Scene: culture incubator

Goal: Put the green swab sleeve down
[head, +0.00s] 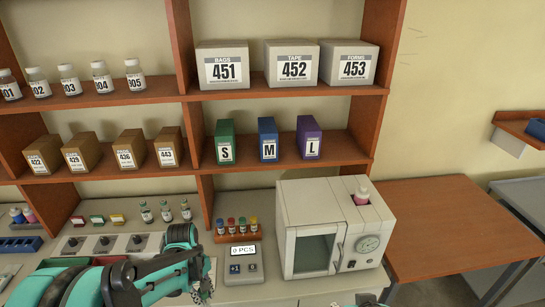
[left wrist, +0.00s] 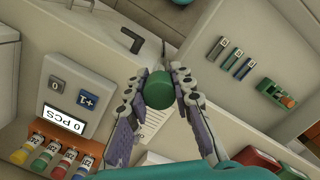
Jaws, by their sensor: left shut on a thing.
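The green swab sleeve (left wrist: 159,90) shows in the left wrist view as a round dark green end between the fingers. My left gripper (left wrist: 158,88) is shut on it, with one finger on each side. In the head view my left gripper (head: 203,288) is low over the bench, left of the 0 PCS counter (head: 241,264); the sleeve cannot be made out there. How far the sleeve is above the bench cannot be told. My right gripper is not in view; only a small dark and teal piece shows at the bottom edge.
A rack of colour-capped tubes (head: 237,236) stands behind the counter. The white incubator (head: 335,230) stands to the right. Capped vials (head: 166,211) stand behind my left arm. The brown table (head: 450,225) is bare.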

